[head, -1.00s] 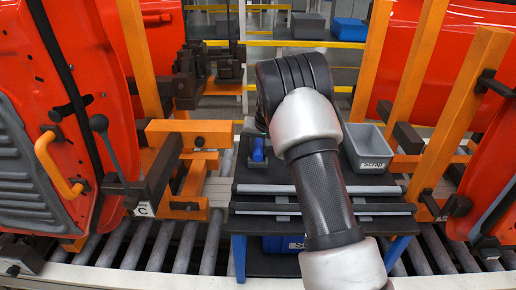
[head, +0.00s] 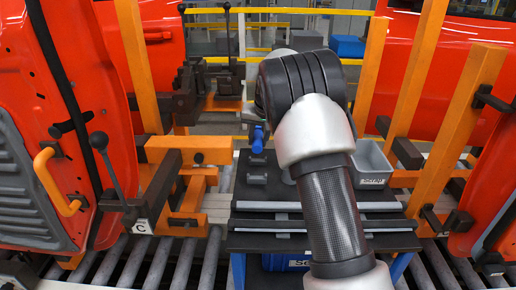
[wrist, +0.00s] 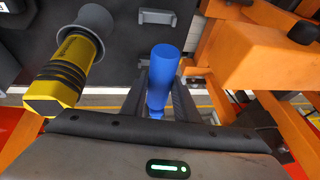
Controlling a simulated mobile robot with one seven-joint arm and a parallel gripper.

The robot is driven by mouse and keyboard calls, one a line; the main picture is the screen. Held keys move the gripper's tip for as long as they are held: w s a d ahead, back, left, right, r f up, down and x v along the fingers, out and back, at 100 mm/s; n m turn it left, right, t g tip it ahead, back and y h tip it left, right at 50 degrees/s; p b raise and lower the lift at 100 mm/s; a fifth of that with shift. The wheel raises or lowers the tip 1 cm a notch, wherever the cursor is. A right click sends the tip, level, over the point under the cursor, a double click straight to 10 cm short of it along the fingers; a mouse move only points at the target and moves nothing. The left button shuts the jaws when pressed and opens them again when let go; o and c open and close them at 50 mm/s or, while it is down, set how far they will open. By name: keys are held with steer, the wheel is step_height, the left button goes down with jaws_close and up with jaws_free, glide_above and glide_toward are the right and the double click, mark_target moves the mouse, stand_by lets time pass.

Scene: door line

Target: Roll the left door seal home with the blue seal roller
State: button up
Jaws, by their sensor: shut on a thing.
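The blue seal roller (head: 258,138) is held up off the black bench top in the head view, left of my arm. In the wrist view its blue handle (wrist: 162,68) stands between the two dark fingers of my gripper (wrist: 159,98), which is shut on it. My arm hides most of the gripper in the head view. The left red door (head: 105,150) stands at the left, with a dark strip, apparently its seal (head: 62,75), along its edge. The roller is apart from this door. Whether the seal is seated cannot be told.
A black bench (head: 300,222) with a small empty-looking holder (head: 256,166) and a grey bin (head: 372,160) stands in the middle. A yellow-black tool (wrist: 68,72) shows in the wrist view. Orange fixture arms (head: 188,150) lie between bench and left door. Rollers (head: 160,262) run below.

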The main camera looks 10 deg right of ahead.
mark_target(257, 135)
steer(key=o, duration=0.6)
steer(key=shift+r, duration=0.1)
jaws_close()
steer(key=shift+r+p, duration=1.4)
steer(key=shift+r, duration=0.65)
steer(key=shift+s+f+b, duration=0.15)
steer(key=shift+b, duration=0.15)
steer(key=s+b, duration=1)
steer(key=s, duration=1.1)
steer(key=shift+s, duration=0.35)
